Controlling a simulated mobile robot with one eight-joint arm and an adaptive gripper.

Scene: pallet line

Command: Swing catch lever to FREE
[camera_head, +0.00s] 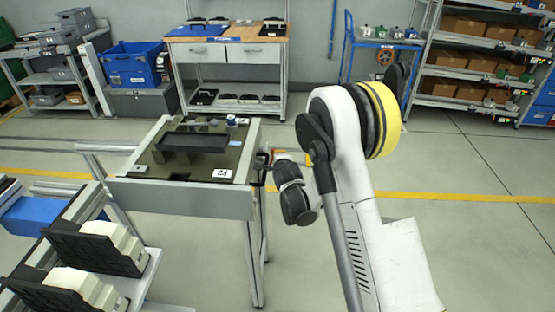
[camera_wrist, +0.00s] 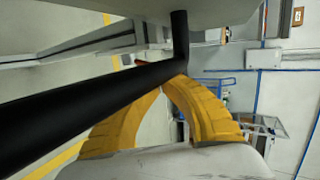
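A work stand (camera_head: 185,198) with a dark top stands left of my arm in the head view. A small black part (camera_head: 262,178) shows at its right edge, which may be the catch lever. Its position and any FREE mark cannot be read. My gripper (camera_head: 268,160) appears to be at this edge, close beside the black part, partly hidden by my wrist. I cannot tell whether they touch. In the wrist view a bent black bar (camera_wrist: 100,105) crosses close to the camera; I cannot tell what it belongs to.
On the stand lie a black tray (camera_head: 195,142), a white label card (camera_head: 222,174) and a small blue-white cylinder (camera_head: 231,121). A rack with black holders (camera_head: 95,246) stands front left. A workbench (camera_head: 228,52) and shelves stand behind. Floor on the right is clear.

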